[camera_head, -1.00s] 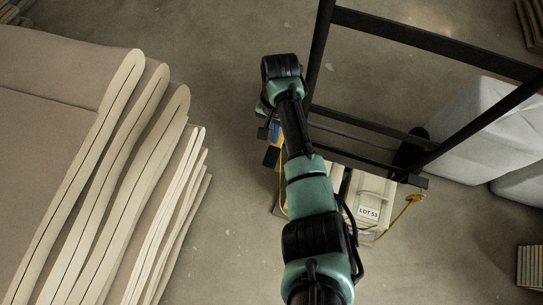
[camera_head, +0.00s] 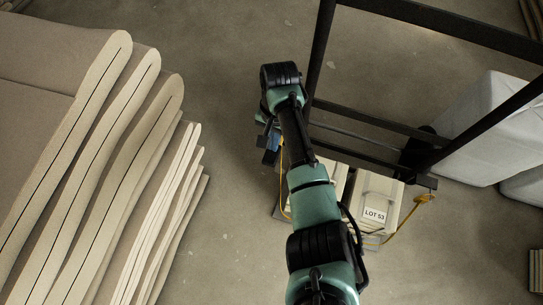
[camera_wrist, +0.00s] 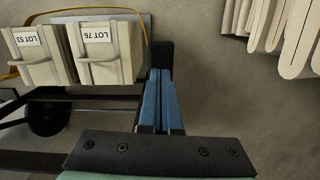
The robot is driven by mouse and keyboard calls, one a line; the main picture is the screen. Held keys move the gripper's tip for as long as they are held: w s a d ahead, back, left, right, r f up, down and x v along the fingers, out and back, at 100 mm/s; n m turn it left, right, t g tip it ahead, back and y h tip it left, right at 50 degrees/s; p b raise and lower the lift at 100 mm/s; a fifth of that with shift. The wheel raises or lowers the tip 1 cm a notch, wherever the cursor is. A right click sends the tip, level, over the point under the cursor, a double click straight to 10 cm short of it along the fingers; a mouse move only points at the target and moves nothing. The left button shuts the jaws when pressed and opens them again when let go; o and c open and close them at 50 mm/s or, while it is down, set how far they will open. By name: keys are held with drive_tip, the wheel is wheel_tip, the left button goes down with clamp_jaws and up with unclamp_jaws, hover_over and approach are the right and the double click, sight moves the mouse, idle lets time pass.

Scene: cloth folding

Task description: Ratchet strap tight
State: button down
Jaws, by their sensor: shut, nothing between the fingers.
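In the wrist view the strap (camera_wrist: 80,11) passes behind two pale cases. One case (camera_head: 376,199) is marked LOT 53; the other case (camera_wrist: 102,51) is marked LOT 76. My gripper (camera_head: 272,138) is at the cart's left side, partly hidden by my arm. In the wrist view its blue fingers (camera_wrist: 161,88) lie together, empty, beside the LOT 76 case. A dark block (camera_wrist: 160,54) is by the fingertips; I cannot tell if they touch. The ratchet is not clearly seen.
The black cart frame (camera_head: 440,35) rises above the cases on the right. A tall stack of folded beige cloth (camera_head: 60,115) fills the left side. A grey wrapped bundle (camera_head: 495,125) stands at the right. Bare concrete floor (camera_head: 222,215) lies between the stack and the cart.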

sight(273, 153)
drive_tip(key=shift+s+f+b, duration=0.1)
drive_tip(key=shift+f+b, duration=0.35)
drive_tip(key=shift+f, duration=0.35)
drive_tip(key=shift+f+b, duration=1.3)
drive_tip(key=shift+f, duration=1)
drive_tip(key=w, duration=0.1)
drive_tip(key=b, duration=0.1)
drive_tip(key=w+d+r, duration=0.1)
drive_tip(key=shift+w+b, duration=0.3)
drive_tip(key=shift+w, duration=0.05)
drive_tip(key=shift+r, duration=0.2)
wheel_tip(273, 153, up, 13)
drive_tip(key=w+p, duration=0.1)
drive_tip(key=p, duration=0.6)
drive_tip(key=shift+w+d, duration=0.15)
drive_tip(key=shift+d, duration=0.15)
